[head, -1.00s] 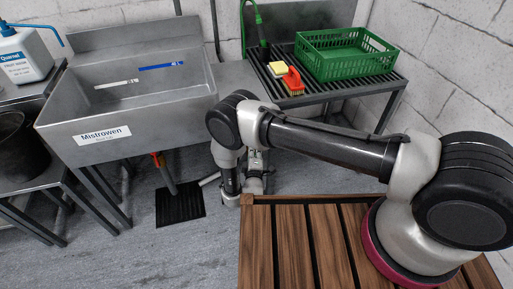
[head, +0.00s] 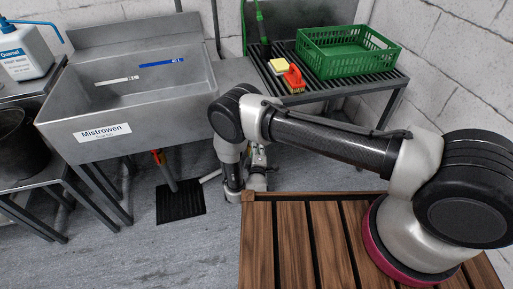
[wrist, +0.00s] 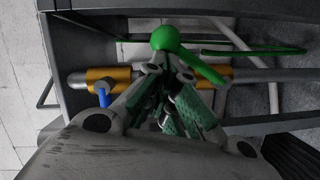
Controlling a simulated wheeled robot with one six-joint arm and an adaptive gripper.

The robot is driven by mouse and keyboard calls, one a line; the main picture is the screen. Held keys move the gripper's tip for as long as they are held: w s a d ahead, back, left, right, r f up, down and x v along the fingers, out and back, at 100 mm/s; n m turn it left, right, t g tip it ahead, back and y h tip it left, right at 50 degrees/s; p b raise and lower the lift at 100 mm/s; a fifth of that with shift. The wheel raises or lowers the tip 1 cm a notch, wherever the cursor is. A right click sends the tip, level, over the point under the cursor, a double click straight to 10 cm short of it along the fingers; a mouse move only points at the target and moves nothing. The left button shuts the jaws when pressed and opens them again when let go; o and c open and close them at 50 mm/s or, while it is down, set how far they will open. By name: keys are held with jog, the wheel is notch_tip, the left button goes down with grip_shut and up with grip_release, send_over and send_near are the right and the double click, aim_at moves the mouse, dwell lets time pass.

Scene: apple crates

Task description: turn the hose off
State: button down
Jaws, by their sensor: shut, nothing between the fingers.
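In the wrist view, a green round knob with a green lever arm (wrist: 205,68) lies across a horizontal pipe. The arm slants down to the right. My gripper (wrist: 168,64) is shut and empty, its tips right by the knob and lever; I cannot tell whether they touch. A smaller blue lever (wrist: 104,96) hangs from a brass fitting on the left of the same pipe. In the head view, a green hose (head: 260,25) rises behind the slatted rack, and my gripper is hidden low beside the sink.
The slatted rack (head: 335,88) holds a green crate (head: 345,66), a sponge and a brush. A dark floor grate (head: 181,201) lies under the sink.

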jog(key=shift+d, duration=0.1)
jog(key=w+d+f+m+g+y, duration=0.1)
jog(key=d+f+m+g+y, duration=0.1)
jog(key=d+f+m, duration=0.2)
jog(key=d+m, duration=0.2)
jog(key=m, duration=0.1)
jog(key=shift+w+m, duration=0.3)
jog(key=shift+w, duration=0.05)
jog(key=shift+f, duration=0.1)
dwell(0.5)
dwell(0.4)
